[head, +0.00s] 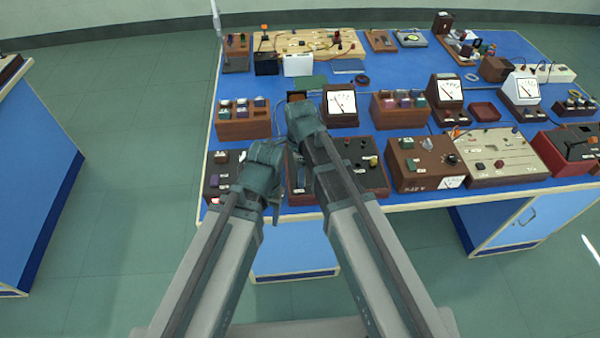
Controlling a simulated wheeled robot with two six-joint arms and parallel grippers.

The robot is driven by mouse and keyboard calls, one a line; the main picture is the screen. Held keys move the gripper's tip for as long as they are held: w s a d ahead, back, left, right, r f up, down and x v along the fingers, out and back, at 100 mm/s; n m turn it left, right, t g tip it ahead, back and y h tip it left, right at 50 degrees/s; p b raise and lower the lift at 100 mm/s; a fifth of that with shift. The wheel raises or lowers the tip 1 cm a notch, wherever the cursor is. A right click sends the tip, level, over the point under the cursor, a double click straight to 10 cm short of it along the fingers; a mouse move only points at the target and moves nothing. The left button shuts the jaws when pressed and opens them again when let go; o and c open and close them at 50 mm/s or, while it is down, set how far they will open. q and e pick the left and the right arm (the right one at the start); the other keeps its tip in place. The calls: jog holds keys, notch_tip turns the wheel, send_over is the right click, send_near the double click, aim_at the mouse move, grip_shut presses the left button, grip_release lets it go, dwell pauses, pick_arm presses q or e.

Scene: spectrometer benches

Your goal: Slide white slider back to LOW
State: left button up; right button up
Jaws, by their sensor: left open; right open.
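I cannot pick out the white slider or a LOW mark with certainty; the controls are small and my arms cover part of the bench's front row. A dark-topped control box (372,176) stands at the front edge, partly hidden behind my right arm. Another dark-topped box (222,169) stands to its left, partly hidden by my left gripper (265,165). My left gripper is open over the front edge, between these two boxes in the picture. My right gripper (303,118) is open and farther in, in front of a meter (341,102) box. Both grippers look empty.
The blue bench (290,84) is crowded with instruments. A brown box with knobs (408,176) and a cream-topped panel (499,168) stand at the front right. A brown block with switches (243,130) stands behind the left dark box. Another blue bench (35,165) is at far left.

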pick_arm(q)
notch_tip(320, 180, up, 12)
jog(key=p, duration=1)
jog(key=shift+f+p, duration=0.15)
jog(key=shift+p, duration=0.2)
pick_arm(e)
notch_tip(320, 180, up, 12)
jog(key=shift+f, duration=0.15)
